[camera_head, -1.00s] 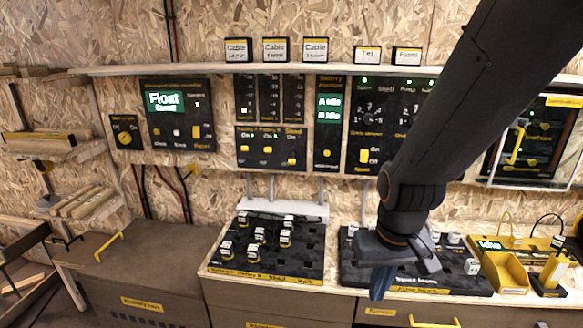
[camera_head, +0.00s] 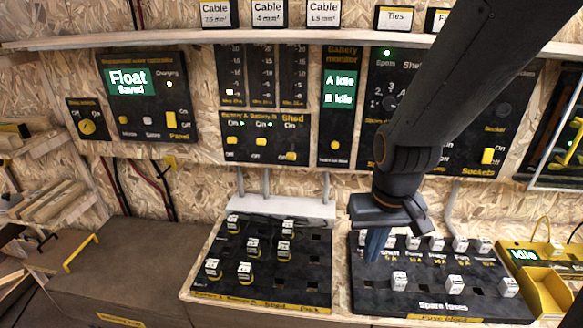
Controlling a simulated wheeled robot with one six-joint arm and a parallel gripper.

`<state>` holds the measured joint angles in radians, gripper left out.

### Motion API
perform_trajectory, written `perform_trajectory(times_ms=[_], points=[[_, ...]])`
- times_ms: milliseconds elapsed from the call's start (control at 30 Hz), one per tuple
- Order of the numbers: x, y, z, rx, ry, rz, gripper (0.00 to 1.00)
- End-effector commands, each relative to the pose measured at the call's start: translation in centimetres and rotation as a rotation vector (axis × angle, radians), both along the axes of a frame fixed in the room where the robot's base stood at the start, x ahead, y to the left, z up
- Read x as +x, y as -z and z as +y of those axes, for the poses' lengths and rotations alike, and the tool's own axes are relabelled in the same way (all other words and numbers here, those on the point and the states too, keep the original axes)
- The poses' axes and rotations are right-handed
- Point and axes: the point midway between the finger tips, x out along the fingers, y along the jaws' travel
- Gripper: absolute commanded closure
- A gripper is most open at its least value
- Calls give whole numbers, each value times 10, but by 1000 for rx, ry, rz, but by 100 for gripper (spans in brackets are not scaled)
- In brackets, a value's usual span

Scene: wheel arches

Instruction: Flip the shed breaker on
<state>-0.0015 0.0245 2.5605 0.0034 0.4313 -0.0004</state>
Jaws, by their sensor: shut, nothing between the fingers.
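The breaker panel (camera_head: 265,150) on the wall holds three yellow levers labelled Battery A, Battery B and Shed. The shed breaker (camera_head: 291,156) is the right one of the three. Its lever sits lower than the Battery A lever (camera_head: 232,140) and the Battery B lever (camera_head: 261,141). Small green lights show above the two battery levers; I see none above the shed one. My gripper (camera_head: 374,246) points down over the spare fuses tray, right of the breaker panel and well below it. It is shut and empty, apart from the panel.
A shelf (camera_head: 180,37) with labelled boxes runs above the panels. A black tray of fuses (camera_head: 270,262) stands below the breaker panel, and the spare fuses tray (camera_head: 425,307) is to its right. A brown bench top (camera_head: 120,255) at left is mostly clear.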

Motion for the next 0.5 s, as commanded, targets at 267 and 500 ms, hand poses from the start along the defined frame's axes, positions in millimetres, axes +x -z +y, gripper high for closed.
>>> perform_trajectory(times_ms=[267,500], points=[[-11,21,-4,-72,-146,87,100],[-22,65,-49,-393,-650,369,100]])
